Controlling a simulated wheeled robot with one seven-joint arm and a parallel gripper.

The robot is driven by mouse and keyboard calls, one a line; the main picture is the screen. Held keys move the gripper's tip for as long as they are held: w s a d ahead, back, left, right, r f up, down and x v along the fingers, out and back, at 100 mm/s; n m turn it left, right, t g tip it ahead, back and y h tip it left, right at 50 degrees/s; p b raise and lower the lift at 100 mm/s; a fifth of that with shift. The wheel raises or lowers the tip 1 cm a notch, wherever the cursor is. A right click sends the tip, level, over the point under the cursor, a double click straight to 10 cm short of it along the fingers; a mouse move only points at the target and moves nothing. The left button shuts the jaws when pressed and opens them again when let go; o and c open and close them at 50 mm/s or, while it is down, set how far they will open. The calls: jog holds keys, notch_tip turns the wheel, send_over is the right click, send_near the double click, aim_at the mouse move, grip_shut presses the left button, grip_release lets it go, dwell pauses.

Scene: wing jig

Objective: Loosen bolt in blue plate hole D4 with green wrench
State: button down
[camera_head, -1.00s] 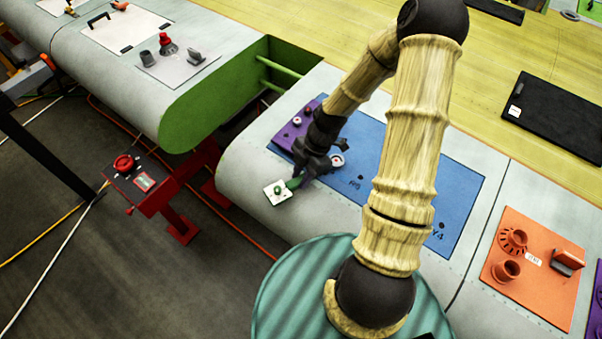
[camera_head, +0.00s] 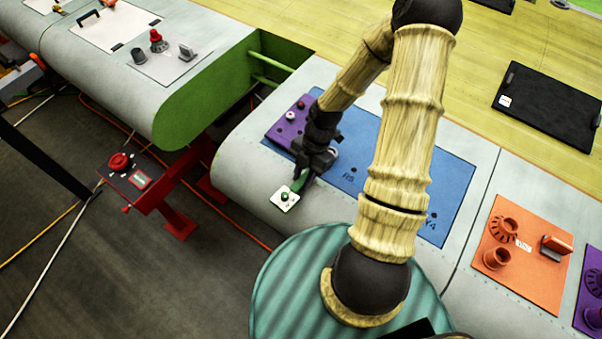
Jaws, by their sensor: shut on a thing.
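The blue plate (camera_head: 450,185) lies on the grey wing section; labels near R5 and Y4 show on it, but hole D4 and its bolt cannot be made out. My gripper (camera_head: 303,172) is at the plate's left end, low over the near edge. It is shut on the green wrench (camera_head: 300,181), of which only a short green part shows below the fingers. A small white plate (camera_head: 285,199) with a green round piece lies just below and left of the gripper. My arm covers part of the blue plate.
A purple plate (camera_head: 287,125) with knobs adjoins the blue plate's left end. An orange plate (camera_head: 520,255) with upright fittings lies at right. A black panel (camera_head: 548,107) lies on the yellow surface. A red stand (camera_head: 140,180) stands on the floor at left.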

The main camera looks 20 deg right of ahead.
jog(key=shift+s+d+r+n+g+p, duration=0.15)
jog(key=shift+s+d+n+g+p, duration=0.3)
jog(key=shift+s+n, duration=0.35)
jog(key=shift+w+d, duration=0.1)
jog(key=shift+s+d+r+n+h+p, duration=0.1)
jog(key=shift+s+d+n+h+p, duration=0.6)
jog(key=shift+n, duration=0.4)
jog(key=shift+s, duration=0.1)
jog(key=shift+a+r, duration=0.1)
notch_tip(320, 180, up, 5)
jog(key=p, duration=0.4)
jog(key=shift+f+p, duration=0.2)
jog(key=shift+p, duration=0.2)
notch_tip(320, 180, up, 2)
jog(key=shift+r, duration=0.1)
